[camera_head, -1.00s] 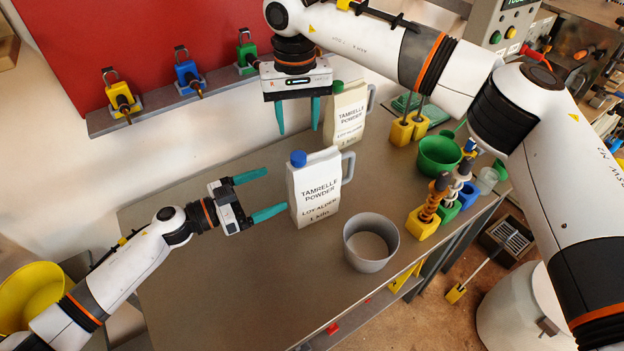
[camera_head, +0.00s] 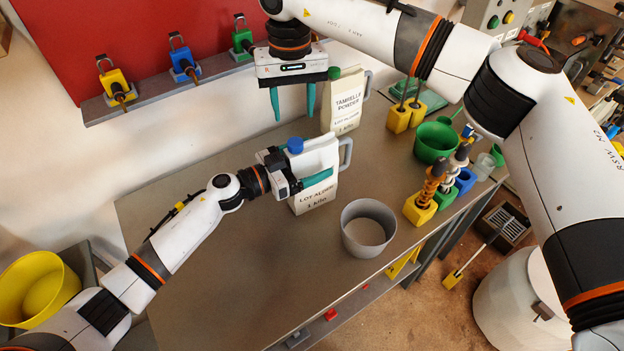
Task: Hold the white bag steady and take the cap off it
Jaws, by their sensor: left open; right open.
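The white bag (camera_head: 322,156) with a blue cap (camera_head: 295,145) stands upright on the table, its grey handle to the right. My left gripper (camera_head: 312,174) is at the bag's left side, open. One teal finger reaches across the bag's front and covers part of the print; the other finger is hidden, apparently behind the bag. I cannot tell whether the fingers touch it. My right gripper (camera_head: 293,112) is open and empty, fingers pointing down, above the blue cap and apart from it.
A second white bag (camera_head: 345,102) with a green cap stands behind. A grey round container (camera_head: 368,240) stands in front right of the first bag. A green bowl (camera_head: 436,142) and colored holders with tools line the right edge. The table's left front is clear.

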